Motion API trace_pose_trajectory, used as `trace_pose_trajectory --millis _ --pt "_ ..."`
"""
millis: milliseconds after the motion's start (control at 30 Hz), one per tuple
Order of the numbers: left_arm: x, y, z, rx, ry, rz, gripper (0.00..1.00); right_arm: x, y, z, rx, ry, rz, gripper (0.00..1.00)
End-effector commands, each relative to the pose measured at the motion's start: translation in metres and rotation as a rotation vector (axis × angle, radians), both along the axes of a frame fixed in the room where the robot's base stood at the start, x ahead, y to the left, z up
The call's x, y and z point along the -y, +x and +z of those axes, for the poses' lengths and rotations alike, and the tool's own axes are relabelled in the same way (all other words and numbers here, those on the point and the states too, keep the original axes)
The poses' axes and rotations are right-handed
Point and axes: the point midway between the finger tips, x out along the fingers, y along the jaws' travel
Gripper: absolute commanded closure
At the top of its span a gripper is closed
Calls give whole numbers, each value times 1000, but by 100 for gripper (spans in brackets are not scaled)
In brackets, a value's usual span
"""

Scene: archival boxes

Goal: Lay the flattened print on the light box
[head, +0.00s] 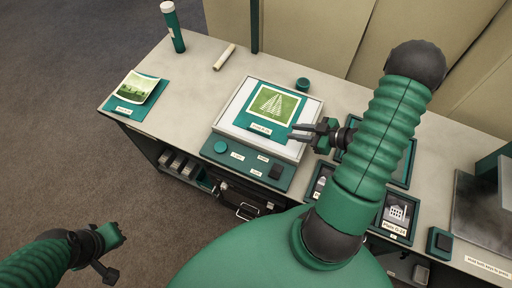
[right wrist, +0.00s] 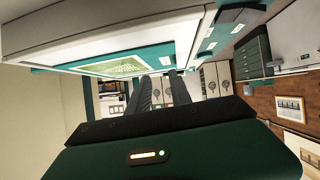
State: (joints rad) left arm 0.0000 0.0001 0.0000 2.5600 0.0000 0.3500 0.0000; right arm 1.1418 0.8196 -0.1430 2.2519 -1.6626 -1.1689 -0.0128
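The light box (head: 305,148) is a white-framed panel with a teal control strip, lying on the table. A flat green print with a pale triangular figure (head: 275,104) lies on a teal labelled sheet (head: 244,119) over the light box; the print also shows in the right wrist view (right wrist: 125,68). My right gripper (head: 296,132) is at the right edge of the light box, by the sheet's lower right corner. Its two fingers (right wrist: 162,90) are apart with nothing visible between them. My left gripper (head: 116,256) hangs away from the table at lower left; its opening is unclear.
A second, curled print (head: 136,87) lies on a teal mat at the table's left end. Framed dark plates (head: 397,213) lie at right, partly behind my right arm.

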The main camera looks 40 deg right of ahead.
Motion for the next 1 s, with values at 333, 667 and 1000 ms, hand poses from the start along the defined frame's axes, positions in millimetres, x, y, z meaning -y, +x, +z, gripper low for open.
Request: trace_pose_trajectory --millis 333,667,1000 --pt "0 0 0 0 0 0 100 -72 92 56 -466 -297 -387 75" --pt "0 0 0 0 0 0 100 -213 7 72 -826 -112 -437 75" --pt "0 0 0 0 0 0 100 -215 6 73 -832 -109 -440 75"
